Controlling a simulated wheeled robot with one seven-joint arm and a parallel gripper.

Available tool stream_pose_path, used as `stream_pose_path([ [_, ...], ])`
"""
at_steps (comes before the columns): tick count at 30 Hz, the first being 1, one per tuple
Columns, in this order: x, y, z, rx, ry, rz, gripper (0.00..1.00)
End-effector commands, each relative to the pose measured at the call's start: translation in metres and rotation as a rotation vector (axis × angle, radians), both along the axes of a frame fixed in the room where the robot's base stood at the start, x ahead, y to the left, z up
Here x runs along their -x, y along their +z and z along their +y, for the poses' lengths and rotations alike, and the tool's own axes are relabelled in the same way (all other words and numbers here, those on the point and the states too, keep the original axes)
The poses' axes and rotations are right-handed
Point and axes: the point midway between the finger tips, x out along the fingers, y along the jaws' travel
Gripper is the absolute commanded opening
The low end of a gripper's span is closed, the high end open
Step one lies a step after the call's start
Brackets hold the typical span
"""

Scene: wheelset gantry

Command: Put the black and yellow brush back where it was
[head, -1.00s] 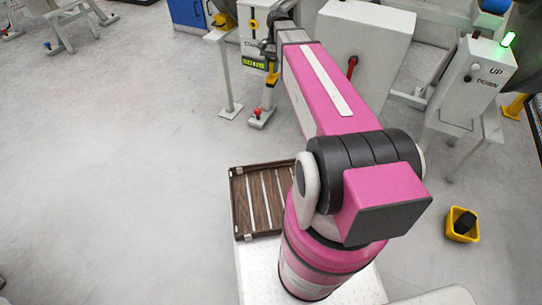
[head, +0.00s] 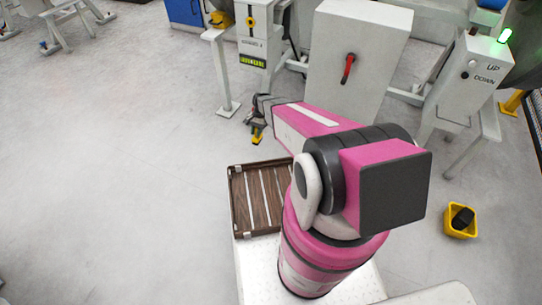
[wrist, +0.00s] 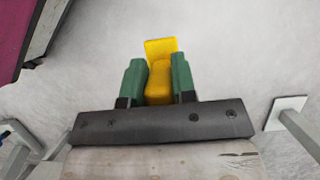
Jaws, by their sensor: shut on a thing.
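My gripper (head: 256,126) is shut on a yellow piece (head: 258,139), which I take to be the brush. It hangs above the floor, beyond the slatted tray. In the wrist view the green fingers of my gripper (wrist: 160,78) press on both sides of the yellow body (wrist: 158,88), and a wider yellow end sticks out past them. I cannot make out a black part of the brush or its bristles.
A brown slatted tray (head: 232,205) lies beside my arm's base. A white cabinet with a red lever (head: 348,68) and a post with a foot (head: 229,109) stand beyond. A yellow bin (head: 460,234) holding a dark thing is at right.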

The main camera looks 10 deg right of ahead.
Motion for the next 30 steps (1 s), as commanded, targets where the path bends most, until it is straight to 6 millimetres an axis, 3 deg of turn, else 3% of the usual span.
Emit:
stream_pose_path([
  [1,0.003,-0.022,0.003,0.002,-0.004,0.004,0.00],
  [6,0.016,-0.066,0.009,0.006,-0.015,0.003,0.00],
  [13,0.018,-0.090,0.006,0.008,-0.022,0.001,0.00],
  [30,-0.041,-0.150,-0.076,0.008,-0.022,0.001,0.00],
])
